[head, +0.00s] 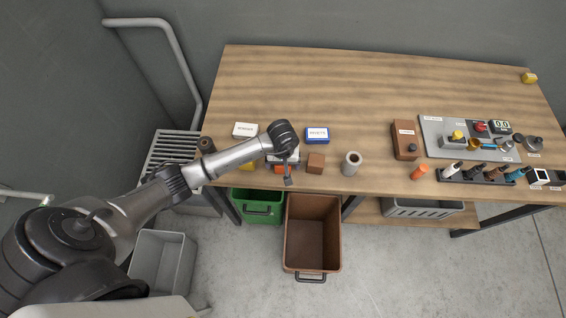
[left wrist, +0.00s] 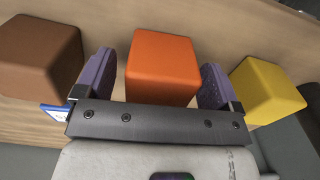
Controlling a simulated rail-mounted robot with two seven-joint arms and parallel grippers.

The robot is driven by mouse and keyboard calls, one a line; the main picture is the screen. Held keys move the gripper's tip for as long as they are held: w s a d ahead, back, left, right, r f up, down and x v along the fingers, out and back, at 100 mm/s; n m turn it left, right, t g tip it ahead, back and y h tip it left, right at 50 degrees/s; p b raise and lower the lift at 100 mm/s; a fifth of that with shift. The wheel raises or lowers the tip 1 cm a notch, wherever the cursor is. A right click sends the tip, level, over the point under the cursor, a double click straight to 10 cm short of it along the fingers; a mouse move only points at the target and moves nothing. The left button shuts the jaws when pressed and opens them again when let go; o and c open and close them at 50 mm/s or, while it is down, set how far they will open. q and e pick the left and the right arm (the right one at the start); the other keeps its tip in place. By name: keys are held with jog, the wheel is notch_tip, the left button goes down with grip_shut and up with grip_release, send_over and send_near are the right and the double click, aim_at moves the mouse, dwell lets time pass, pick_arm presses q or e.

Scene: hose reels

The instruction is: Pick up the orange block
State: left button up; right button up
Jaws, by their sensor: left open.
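The orange block (left wrist: 162,66) shows in the left wrist view between the two purple-padded fingers of my left gripper (left wrist: 156,80). The fingers are open, one on each side of it; I cannot tell whether they touch it. In the head view my left gripper (head: 286,170) is over the table's front edge area and hides most of the orange block (head: 278,169). A brown block (left wrist: 40,58) is to the left and a yellow block (left wrist: 268,88) to the right in the wrist view. My right gripper is not in view.
The brown block (head: 316,163) and a grey cylinder (head: 351,164) stand near the front edge. A blue-and-white box (head: 317,135) and a white box (head: 245,130) lie behind. Green (head: 259,208) and brown (head: 312,235) bins are below the edge.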

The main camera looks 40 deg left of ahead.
pick_arm(q)
jog(key=shift+c, duration=0.4)
jog(key=c, duration=1)
jog(key=shift+r, duration=0.15)
